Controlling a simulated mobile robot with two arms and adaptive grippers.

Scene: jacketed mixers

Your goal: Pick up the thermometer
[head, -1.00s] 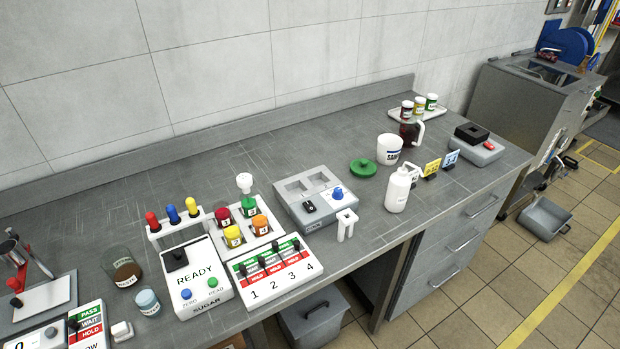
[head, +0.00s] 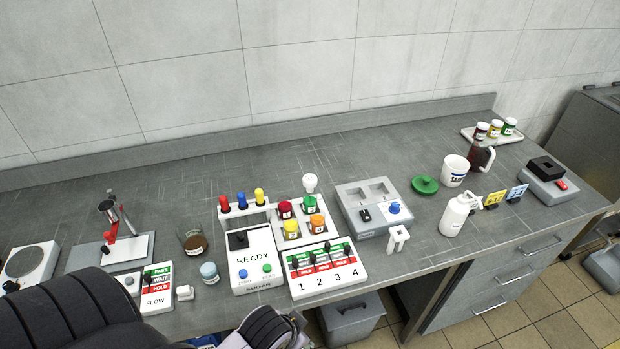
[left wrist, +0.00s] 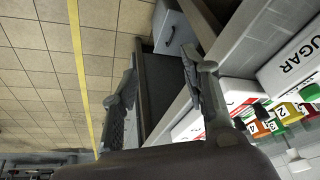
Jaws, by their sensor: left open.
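I cannot make out a thermometer for certain in either view. Small candidates stand on the bench in the head view: a rack with red, blue and yellow capped items (head: 242,201) behind the SUGAR meter (head: 255,265), and a white upright piece (head: 397,238) at the front edge of a grey block. My left gripper shows in the left wrist view (left wrist: 160,85), its two dark fingers apart, with nothing between them. Beyond its fingers are the floor and the bench front. My left arm's dark links fill the head view's lower left. My right gripper is not in view.
The grey bench (head: 130,195) has bare room along the back wall. A grey bin (head: 352,318) is below the front edge.

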